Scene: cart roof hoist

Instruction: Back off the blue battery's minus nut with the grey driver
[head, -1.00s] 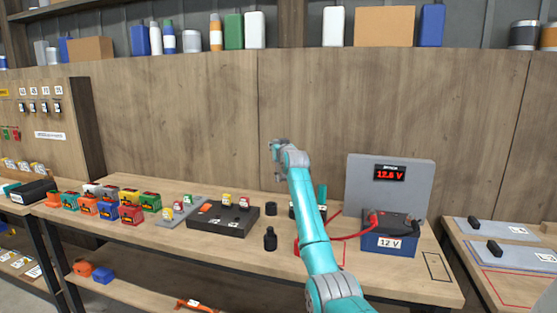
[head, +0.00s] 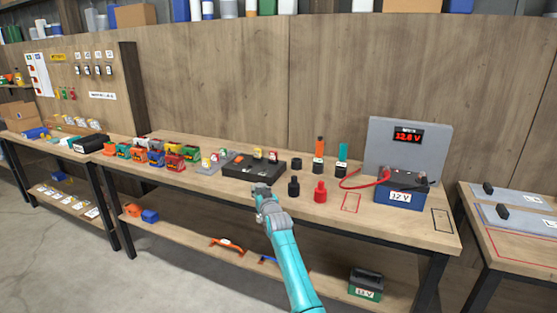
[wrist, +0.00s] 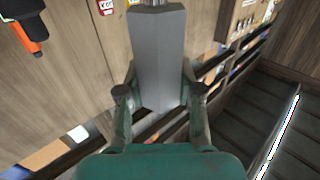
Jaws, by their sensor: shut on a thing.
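The blue battery (head: 399,199), marked 12 V, stands on the right part of the workbench in the head view. A red clamp and lead (head: 384,176) are at its left top, and dark parts cover the rest of its top. The minus nut is too small to make out. My gripper (head: 262,190) is left of the battery, over the bench's front edge in the picture. In the wrist view my gripper (wrist: 160,95) is shut on the grey driver (wrist: 157,45), a thick grey handle between both fingers. The driver's tip is out of view.
A grey meter panel (head: 437,142) stands behind the battery. Orange (head: 320,147) and teal (head: 342,153) drivers stand in black holders beside an empty holder (head: 297,163). Black (head: 293,187) and red (head: 320,191) caps stand nearer. A red outline (head: 351,203) on the bench is bare.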

